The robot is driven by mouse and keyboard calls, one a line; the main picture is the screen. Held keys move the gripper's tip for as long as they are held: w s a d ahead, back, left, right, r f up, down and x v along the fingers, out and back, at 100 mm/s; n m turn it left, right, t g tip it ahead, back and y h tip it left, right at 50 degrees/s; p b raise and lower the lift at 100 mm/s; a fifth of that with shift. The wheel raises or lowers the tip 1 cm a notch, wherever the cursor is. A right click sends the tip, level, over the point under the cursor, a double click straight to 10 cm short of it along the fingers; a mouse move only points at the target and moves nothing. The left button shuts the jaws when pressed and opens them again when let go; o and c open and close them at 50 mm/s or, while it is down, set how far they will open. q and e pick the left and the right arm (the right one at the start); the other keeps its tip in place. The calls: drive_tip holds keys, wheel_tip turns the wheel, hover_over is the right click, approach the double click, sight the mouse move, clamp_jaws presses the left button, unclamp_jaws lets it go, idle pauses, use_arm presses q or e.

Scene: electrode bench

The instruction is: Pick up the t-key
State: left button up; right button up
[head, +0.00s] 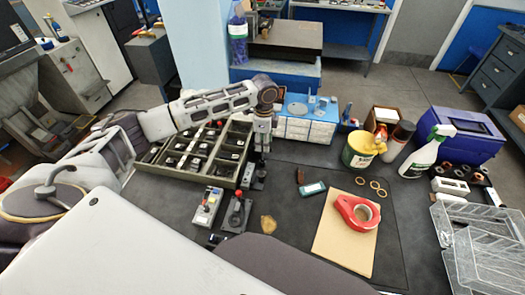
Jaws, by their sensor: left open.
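I cannot pick out the t-key for certain in the head view. My left gripper (260,152) points down at the right edge of the compartment tray (202,178), near the middle of the bench. It is open. Small dark and grey items (258,176) lie just below it, partly hidden by it, and too small to name. I cannot tell whether the gripper touches any of them. My right gripper is not in view.
Right lie a red tape dispenser (352,214) on a brown board (343,247), a yellow tub (360,153), a spray bottle (428,152) and clear trays (480,240). White drawers (310,130) stand behind.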

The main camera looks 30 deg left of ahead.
use_arm(q)
drive_tip(key=shift+s+f, duration=0.15)
drive_tip(key=shift+f, duration=1.65)
drive_tip(key=c, duration=0.9)
clamp_jaws()
drive_tip(key=shift+r, duration=0.75)
wheel_tip(320, 180, up, 7)
drive_tip(key=shift+f, duration=0.1)
drive_tip(key=shift+r, duration=0.85)
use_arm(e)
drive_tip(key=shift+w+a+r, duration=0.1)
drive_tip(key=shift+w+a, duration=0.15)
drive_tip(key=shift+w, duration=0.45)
